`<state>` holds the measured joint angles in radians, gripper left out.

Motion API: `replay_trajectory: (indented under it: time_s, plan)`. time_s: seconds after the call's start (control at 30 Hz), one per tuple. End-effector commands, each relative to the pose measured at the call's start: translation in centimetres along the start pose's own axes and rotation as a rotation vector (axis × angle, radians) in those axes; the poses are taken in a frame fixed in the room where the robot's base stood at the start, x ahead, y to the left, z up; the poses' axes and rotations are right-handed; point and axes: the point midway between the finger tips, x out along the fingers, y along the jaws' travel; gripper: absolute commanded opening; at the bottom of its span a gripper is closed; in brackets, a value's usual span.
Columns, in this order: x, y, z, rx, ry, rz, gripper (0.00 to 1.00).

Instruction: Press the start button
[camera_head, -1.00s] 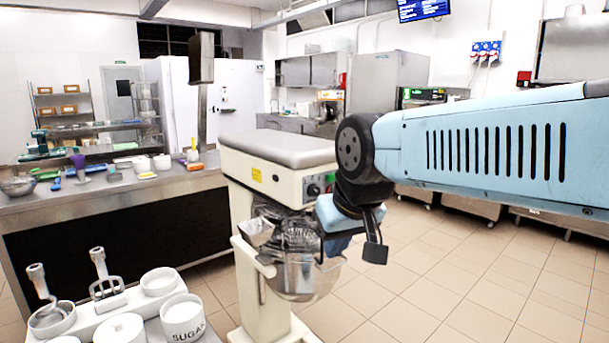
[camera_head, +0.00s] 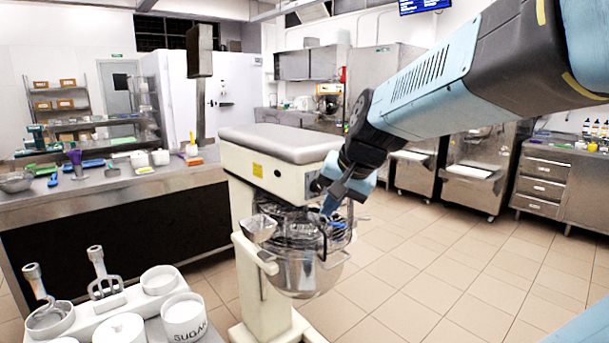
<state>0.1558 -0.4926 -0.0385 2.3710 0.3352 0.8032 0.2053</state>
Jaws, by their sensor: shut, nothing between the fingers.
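A cream planetary mixer (camera_head: 262,174) with a grey top stands in the middle of the view. Its front control panel (camera_head: 311,183) faces right and is mostly behind my gripper, and I cannot make out the start button. My gripper (camera_head: 330,203) is shut and empty. It is in front of the mixer's head, just right of and below the panel, pointing down and left. I cannot tell whether it touches the mixer. The steel bowl (camera_head: 300,272) sits below it in the mixer's stand.
A steel counter (camera_head: 130,184) with tubs and utensils runs along the left. A white tool holder (camera_head: 95,312) with a sugar pot (camera_head: 184,318) is at the front left. Steel cabinets (camera_head: 483,166) line the back right. The tiled floor (camera_head: 430,262) at right is clear.

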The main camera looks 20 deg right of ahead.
Motion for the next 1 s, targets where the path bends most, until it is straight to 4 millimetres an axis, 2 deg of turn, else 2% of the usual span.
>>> replay_trajectory:
  time_s: [0.03,0.27,0.4,0.53,0.7,0.83,1.0]
  plan:
    - [0.8,0.1,-1.9,0.101,-0.001,-0.017,0.00]
    - [3.9,1.5,-10.7,0.563,0.029,-0.109,0.00]
    - [5.9,3.9,-16.1,0.842,0.061,-0.161,0.00]
    - [7.4,6.6,-20.2,1.059,0.093,-0.201,0.00]
    - [8.6,9.3,-23.5,1.242,0.125,-0.237,0.00]
    - [8.9,10.2,-24.5,1.298,0.135,-0.249,0.00]
    - [9.0,10.3,-24.6,1.307,0.137,-0.251,0.00]
